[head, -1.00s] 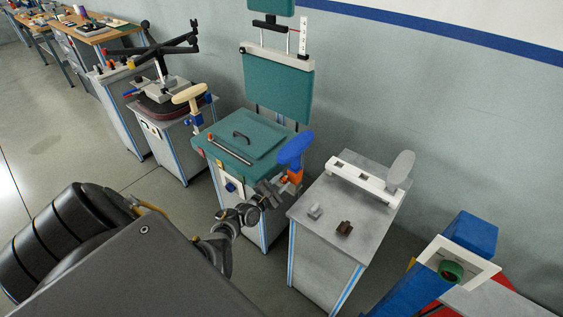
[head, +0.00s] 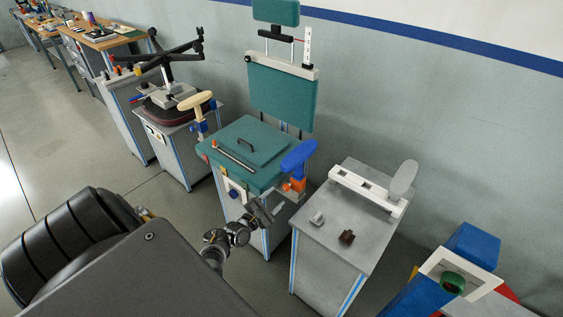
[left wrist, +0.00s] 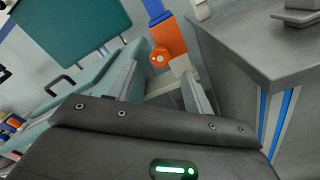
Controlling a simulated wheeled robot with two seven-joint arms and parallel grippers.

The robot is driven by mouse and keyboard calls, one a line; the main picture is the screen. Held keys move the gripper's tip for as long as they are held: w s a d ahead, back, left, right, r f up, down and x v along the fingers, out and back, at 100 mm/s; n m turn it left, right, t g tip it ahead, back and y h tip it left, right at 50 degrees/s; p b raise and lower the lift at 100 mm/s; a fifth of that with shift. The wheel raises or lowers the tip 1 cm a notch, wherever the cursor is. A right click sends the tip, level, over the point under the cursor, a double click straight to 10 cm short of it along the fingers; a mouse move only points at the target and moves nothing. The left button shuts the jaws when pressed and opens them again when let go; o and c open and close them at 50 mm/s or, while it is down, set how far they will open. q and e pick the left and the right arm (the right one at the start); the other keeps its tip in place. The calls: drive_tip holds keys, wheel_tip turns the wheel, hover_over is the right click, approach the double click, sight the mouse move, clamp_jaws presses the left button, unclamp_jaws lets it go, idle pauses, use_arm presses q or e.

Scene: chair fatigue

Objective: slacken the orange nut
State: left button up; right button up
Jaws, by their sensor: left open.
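The orange nut (left wrist: 158,57) is a round knob with a pale centre on the face of an orange block (left wrist: 171,38). The block sits below a blue armrest post on the right side of the teal chair seat. In the head view the orange block (head: 298,184) shows under the blue armrest (head: 298,157), and the nut is too small to make out well. My left gripper (head: 262,209) is in front of the seat's right corner, below the nut. In the left wrist view its open fingers (left wrist: 161,88) are spread, with the nut ahead between them, apart from both.
The teal seat (head: 245,152) with a rod and handle lies left of the nut. A grey table (head: 345,225) with a white rail and small blocks stands close on the right; its edge (left wrist: 238,62) is near the right finger. A blue post (head: 470,248) stands at lower right.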

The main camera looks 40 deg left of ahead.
use_arm(q)
drive_tip(key=shift+s+d, duration=0.1)
drive_tip(key=shift+s, duration=2.2)
drive_tip(key=s+d+f+m+g, duration=0.3)
drive_tip(key=f+m, duration=0.3)
drive_tip(key=f, duration=0.1)
drive_tip(key=s+d+f+m+g, duration=0.2)
drive_tip(key=f+m+g, duration=0.1)
drive_tip(key=f+m, duration=0.4)
drive_tip(key=s+d+f+m+g, duration=0.3)
drive_tip(key=f+m, duration=0.3)
drive_tip(key=f, duration=0.1)
drive_tip(key=s+d+f+m+g, duration=0.2)
drive_tip(key=s+d+f+m, duration=0.1)
drive_tip(key=s, duration=0.8)
drive_tip(key=s+d+f+m+g, duration=0.3)
drive_tip(key=s+f+m, duration=0.1)
drive_tip(key=s, duration=0.7)
drive_tip(key=s+d+f+m+g, duration=0.3)
drive_tip(key=s+d+f+m, duration=0.1)
drive_tip(key=s, duration=0.8)
drive_tip(key=shift+f+m, duration=0.3)
drive_tip(key=shift+f, duration=0.6)
